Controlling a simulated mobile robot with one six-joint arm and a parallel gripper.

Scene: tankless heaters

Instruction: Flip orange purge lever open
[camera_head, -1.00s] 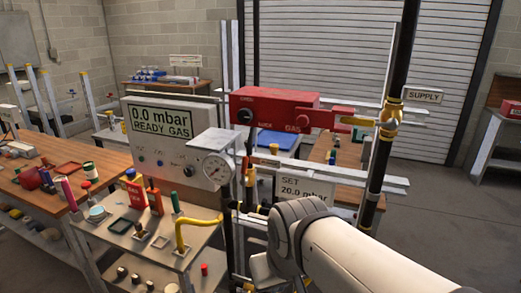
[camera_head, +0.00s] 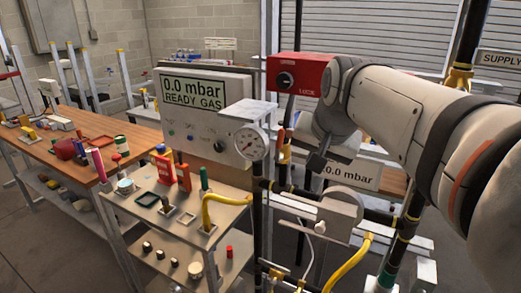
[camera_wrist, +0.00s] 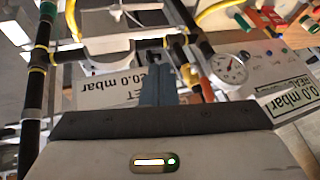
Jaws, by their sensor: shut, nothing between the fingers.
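The orange lever (camera_head: 284,148) shows as a small upright part on the dark pipework, just right of the round gauge (camera_head: 250,142). In the wrist view, an orange part (camera_wrist: 205,88) lies beside the gauge (camera_wrist: 228,68), right of my fingers. My gripper (camera_head: 318,162) is shut and empty, in front of the pipework and just right of the orange lever. In the wrist view, its closed fingers (camera_wrist: 157,70) point towards the black pipe and its fittings. I see a gap between the fingers and the orange part; contact cannot be told.
The panel reading 0.0 mbar READY GAS (camera_head: 205,100) stands left of the gauge. A red lockable box (camera_head: 287,77) sits above, partly hidden by my arm. Yellow hoses (camera_head: 348,265) and a grey round unit (camera_head: 338,215) are below. A cart (camera_head: 137,207) with small parts stands left.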

